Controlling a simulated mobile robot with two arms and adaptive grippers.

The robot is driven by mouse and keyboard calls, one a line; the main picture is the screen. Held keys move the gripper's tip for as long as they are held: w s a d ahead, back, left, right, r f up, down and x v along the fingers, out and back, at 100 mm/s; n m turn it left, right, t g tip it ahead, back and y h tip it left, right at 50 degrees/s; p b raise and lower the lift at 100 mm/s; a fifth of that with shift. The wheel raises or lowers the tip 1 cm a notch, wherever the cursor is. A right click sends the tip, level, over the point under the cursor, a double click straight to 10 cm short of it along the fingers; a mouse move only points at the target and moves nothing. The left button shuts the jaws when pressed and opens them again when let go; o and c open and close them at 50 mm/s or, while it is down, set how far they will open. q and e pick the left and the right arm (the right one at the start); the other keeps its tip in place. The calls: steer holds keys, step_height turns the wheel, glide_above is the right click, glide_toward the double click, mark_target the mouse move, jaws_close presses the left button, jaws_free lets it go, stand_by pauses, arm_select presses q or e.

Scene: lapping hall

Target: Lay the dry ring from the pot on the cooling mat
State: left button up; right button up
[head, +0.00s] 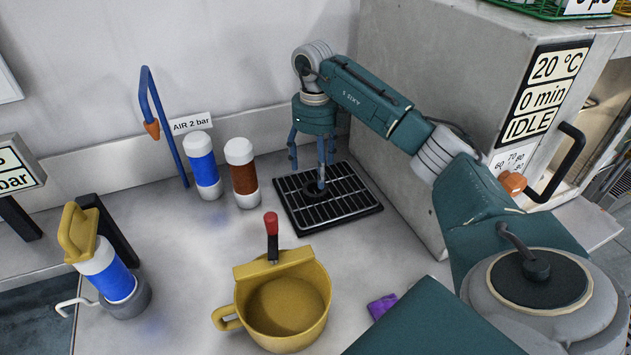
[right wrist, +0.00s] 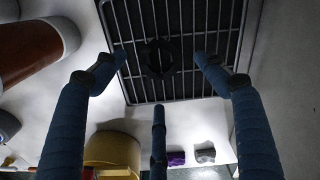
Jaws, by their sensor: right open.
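The cooling mat (head: 358,207) is a black slatted grid on the bench at the foot of the grey cabinet; it fills the top of the right wrist view (right wrist: 228,20). A small dark ring (head: 310,192) lies flat on it near the middle, and it shows in the right wrist view (right wrist: 149,60) too. My right gripper (head: 313,172) points down above the mat, fingers spread around and above the ring, holding nothing. The yellow pot (head: 240,307) stands nearer the front with its handle to the left; I see no ring inside. My left gripper is not in view.
A blue bottle (head: 202,168) and a brown bottle (head: 243,175) stand left of the mat. A lever with a red knob (head: 271,223) rises behind the pot. A purple object (head: 381,306) lies right of the pot. A blue air nozzle (head: 170,135) stands behind.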

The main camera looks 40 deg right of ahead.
step_height(320, 180, up, 6)
steer(key=shift+f, duration=0.1)
stand_by(0.7)
